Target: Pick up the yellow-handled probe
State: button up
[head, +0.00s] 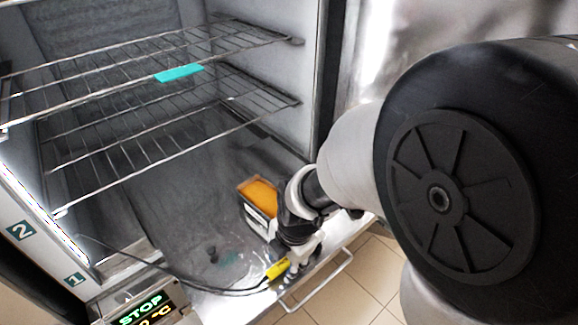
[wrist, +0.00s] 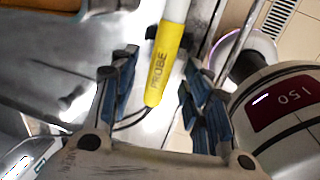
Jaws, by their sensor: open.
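The probe has a yellow handle (head: 277,268) with a dark cable trailing left, and lies at the front edge of the freezer floor by the door sill. In the wrist view the yellow handle (wrist: 164,62), marked PROBE, lies between the spread fingers, with its pale shaft running up out of the picture. My gripper (wrist: 155,100) is open, with a blue-padded finger on each side of the handle. I cannot tell whether a pad touches it. In the head view my gripper (head: 298,256) is right at the probe, partly hiding it.
A container with orange contents (head: 258,196) stands just behind my gripper. A metal bar handle (head: 318,287) runs along the front. The freezer floor (head: 170,215) to the left is mostly clear.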

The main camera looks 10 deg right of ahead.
jog(key=shift+w+f, duration=0.1)
jog(key=shift+f, duration=0.45)
jog(key=shift+c, duration=0.6)
grip_shut()
